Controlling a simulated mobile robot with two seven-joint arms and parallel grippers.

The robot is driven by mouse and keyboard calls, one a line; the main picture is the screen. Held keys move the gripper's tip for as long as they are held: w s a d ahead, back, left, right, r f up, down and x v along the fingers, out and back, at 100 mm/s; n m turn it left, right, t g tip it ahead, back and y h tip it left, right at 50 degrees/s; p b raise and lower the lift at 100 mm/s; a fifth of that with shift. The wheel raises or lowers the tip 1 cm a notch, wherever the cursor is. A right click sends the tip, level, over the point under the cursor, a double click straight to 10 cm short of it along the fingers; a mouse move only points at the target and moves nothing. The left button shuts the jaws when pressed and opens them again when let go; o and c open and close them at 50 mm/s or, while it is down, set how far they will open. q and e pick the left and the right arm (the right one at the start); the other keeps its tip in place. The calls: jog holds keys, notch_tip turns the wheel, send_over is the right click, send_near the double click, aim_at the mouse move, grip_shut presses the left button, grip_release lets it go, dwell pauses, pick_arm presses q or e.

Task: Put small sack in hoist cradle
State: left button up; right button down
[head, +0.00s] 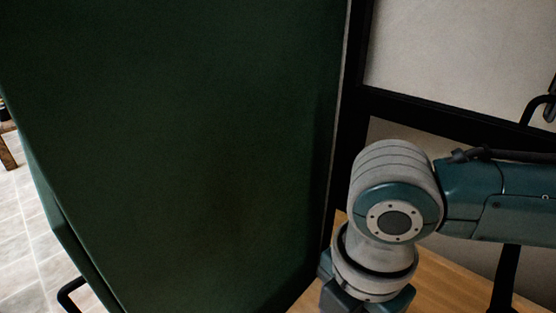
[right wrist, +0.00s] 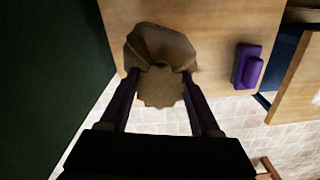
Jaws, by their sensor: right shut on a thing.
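A small brown sack (right wrist: 160,45) shows in the right wrist view, with a gathered, ruffled end towards me. My right gripper (right wrist: 161,82) is shut on this sack, one finger on each side of its neck. The sack appears over a wooden surface; I cannot tell whether it touches it. In the head view my right arm comes in from the right and its wrist runs off the bottom edge, so the fingers and the sack are out of that view. My left gripper is not in view. I cannot make out the hoist cradle in either view.
A large dark green panel (head: 180,150) fills most of the head view, close to my right arm. A wooden surface (right wrist: 215,35) carries a purple block (right wrist: 247,66) right of the sack. Pale tiled floor (head: 35,225) shows at the left.

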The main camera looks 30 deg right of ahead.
jog(key=shift+f+b, duration=1.05)
jog(key=shift+f, duration=1.1)
jog(key=shift+w+f, duration=0.1)
jog(key=shift+f, duration=0.05)
jog(key=shift+c, duration=0.5)
grip_release()
notch_tip(320, 180, up, 12)
jog(key=p, duration=0.5)
jog(key=shift+f, duration=0.25)
jog(key=shift+r+p, duration=0.3)
jog(key=shift+r, duration=0.1)
